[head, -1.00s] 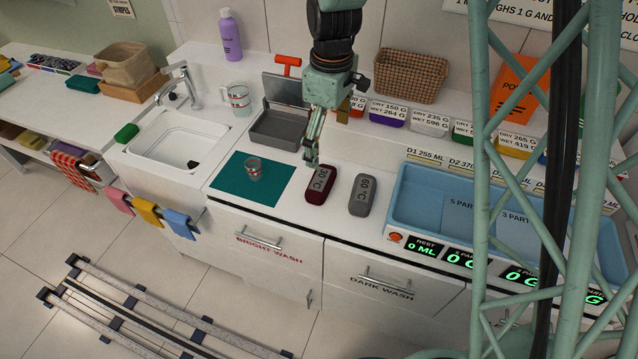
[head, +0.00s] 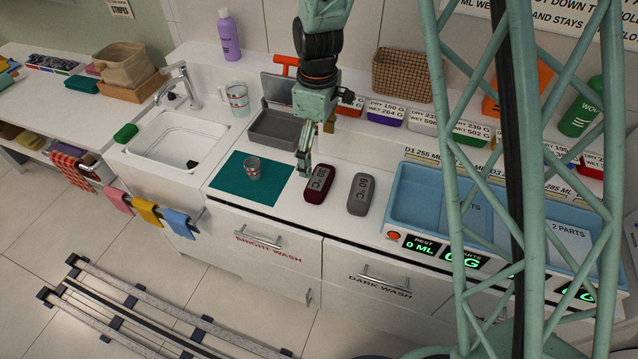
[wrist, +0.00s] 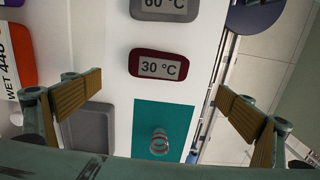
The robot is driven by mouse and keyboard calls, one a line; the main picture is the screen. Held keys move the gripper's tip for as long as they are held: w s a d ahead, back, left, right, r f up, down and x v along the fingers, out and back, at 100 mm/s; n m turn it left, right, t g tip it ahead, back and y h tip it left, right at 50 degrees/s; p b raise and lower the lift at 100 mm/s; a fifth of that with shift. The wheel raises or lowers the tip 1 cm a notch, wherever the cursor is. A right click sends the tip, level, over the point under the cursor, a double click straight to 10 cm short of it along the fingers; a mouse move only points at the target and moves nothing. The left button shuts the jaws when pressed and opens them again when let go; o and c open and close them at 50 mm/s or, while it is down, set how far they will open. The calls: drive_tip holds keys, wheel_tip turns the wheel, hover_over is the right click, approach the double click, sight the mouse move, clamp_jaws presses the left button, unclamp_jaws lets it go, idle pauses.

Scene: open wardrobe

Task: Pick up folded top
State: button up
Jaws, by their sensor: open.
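I cannot tell for sure which thing is the folded top. A dark red rounded block marked 30 °C (head: 319,184) and a grey one marked 60 °C (head: 360,194) lie side by side on the white counter. The dark red block (wrist: 159,65) and the grey block (wrist: 164,8) also show in the wrist view. My gripper (head: 304,174) is above the counter by the dark red block. In the wrist view its padded fingers (wrist: 162,107) are wide apart with nothing gripped.
A grey tray (head: 275,131) stands behind. A sink (head: 180,140) is further left. A blue basin (head: 400,195) is at the right, partly behind my lattice column.

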sight(319, 179)
drive_tip(key=shift+f, duration=4.05)
drive_tip(key=shift+f, duration=0.1)
drive_tip(key=shift+d+f, duration=0.2)
drive_tip(key=shift+f, duration=2.35)
drive_tip(key=shift+w, duration=0.1)
drive_tip(key=shift+c, duration=0.9)
drive_tip(key=c, duration=0.8)
